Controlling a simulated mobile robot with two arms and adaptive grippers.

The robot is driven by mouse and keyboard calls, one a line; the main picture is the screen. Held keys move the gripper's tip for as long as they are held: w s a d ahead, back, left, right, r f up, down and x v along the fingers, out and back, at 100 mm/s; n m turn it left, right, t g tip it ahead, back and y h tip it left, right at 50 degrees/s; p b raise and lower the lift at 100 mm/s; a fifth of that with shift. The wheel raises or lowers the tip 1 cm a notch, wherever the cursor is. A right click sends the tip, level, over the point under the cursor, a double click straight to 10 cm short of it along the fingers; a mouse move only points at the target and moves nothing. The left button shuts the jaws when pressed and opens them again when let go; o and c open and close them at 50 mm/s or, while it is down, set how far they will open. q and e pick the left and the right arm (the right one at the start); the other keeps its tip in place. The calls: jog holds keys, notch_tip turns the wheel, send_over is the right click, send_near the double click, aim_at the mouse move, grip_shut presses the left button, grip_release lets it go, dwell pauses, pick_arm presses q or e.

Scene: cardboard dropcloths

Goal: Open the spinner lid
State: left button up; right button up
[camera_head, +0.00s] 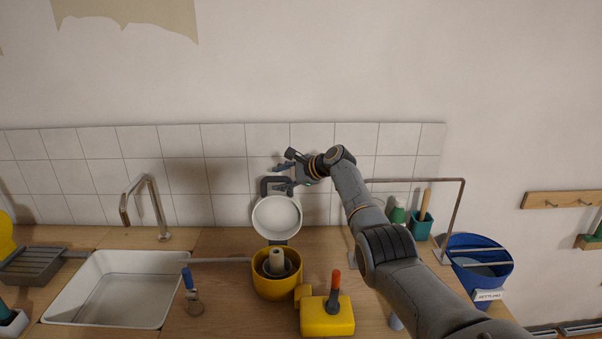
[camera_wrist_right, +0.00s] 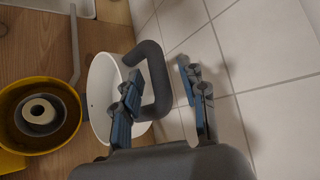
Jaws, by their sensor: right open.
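The spinner's yellow bowl (camera_head: 277,286) stands on the wooden counter, with a pale hub (camera_head: 276,259) inside. Its round white lid (camera_head: 277,217) is swung up behind the bowl, its white inside facing the head camera. A dark loop handle (camera_wrist_right: 161,82) sticks out from the lid's far side, toward the tiles. My right gripper (camera_head: 285,168) is open beside the handle, above and behind the lid. In the wrist view, the handle appears between the two fingers of the right gripper (camera_wrist_right: 160,100); I cannot tell whether they touch it. My left gripper is not in view.
A white sink (camera_head: 115,290) with a tap (camera_head: 145,205) is at left. A blue-handled tool (camera_head: 190,285) and a yellow block with an orange-tipped lever (camera_head: 327,316) flank the bowl. A blue bucket (camera_head: 480,255) is at right. The tiled wall (camera_head: 235,175) is close behind.

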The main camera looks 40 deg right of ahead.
jog(key=v, duration=1)
jog(key=shift+s, duration=0.35)
jog(key=shift+r, duration=0.1)
